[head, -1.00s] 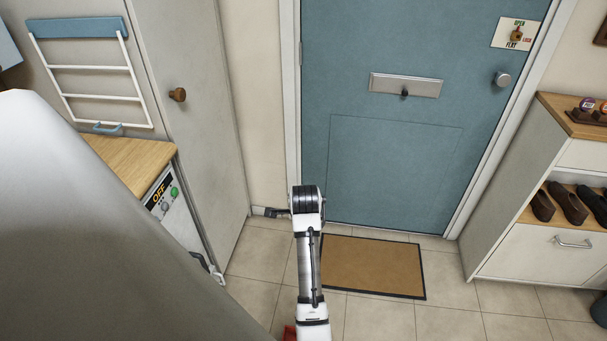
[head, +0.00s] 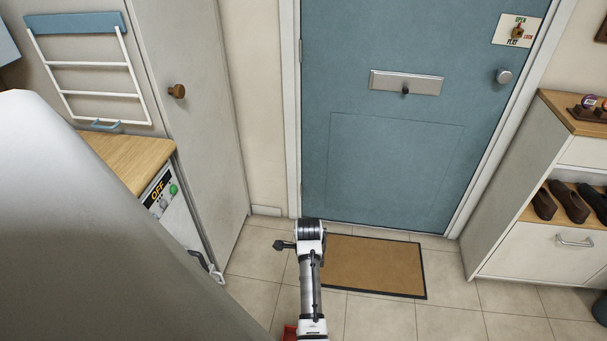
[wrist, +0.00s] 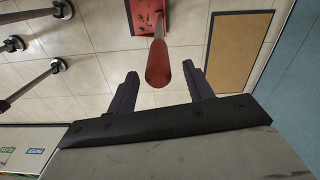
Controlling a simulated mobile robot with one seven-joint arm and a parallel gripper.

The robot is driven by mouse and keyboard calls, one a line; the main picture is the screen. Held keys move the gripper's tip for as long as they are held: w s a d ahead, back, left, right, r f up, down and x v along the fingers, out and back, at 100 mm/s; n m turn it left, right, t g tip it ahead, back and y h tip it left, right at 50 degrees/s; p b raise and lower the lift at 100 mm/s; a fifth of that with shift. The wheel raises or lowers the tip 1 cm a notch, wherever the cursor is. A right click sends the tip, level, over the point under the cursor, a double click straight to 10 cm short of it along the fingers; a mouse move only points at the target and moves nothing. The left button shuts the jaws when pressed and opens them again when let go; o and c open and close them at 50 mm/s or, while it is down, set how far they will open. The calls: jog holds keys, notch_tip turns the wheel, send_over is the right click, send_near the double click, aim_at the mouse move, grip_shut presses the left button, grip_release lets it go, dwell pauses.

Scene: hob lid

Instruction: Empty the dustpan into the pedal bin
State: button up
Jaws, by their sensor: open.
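The red dustpan (wrist: 177,16) lies near the tiled floor at the top of the wrist view, with dark and greyish bits on its pan. Its red handle (wrist: 158,65) points toward my gripper (wrist: 161,70). My gripper is open, with one dark finger on each side of the handle's end; I cannot tell whether either touches it. In the head view only a red corner of the dustpan (head: 290,332) shows beside my arm. The pedal bin cannot be made out for sure; a dark rounded object (head: 600,308) is cut off at the right edge.
A brown doormat (head: 372,265) lies before the blue door (head: 380,150). A shoe cabinet (head: 540,220) stands at the right, a wooden-topped unit (head: 130,160) at the left. Metal legs with dark feet (wrist: 40,80) stand on the floor in the wrist view. Tiles around the mat are clear.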

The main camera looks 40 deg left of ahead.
jog(key=shift+s+a+f+p, duration=0.15)
jog(key=shift+f+p, duration=0.05)
jog(key=shift+f, duration=0.95)
jog(key=shift+s+a+f+p, duration=0.1)
jog(key=shift+s+f+p, duration=0.05)
jog(key=shift+f, duration=1)
grip_shut()
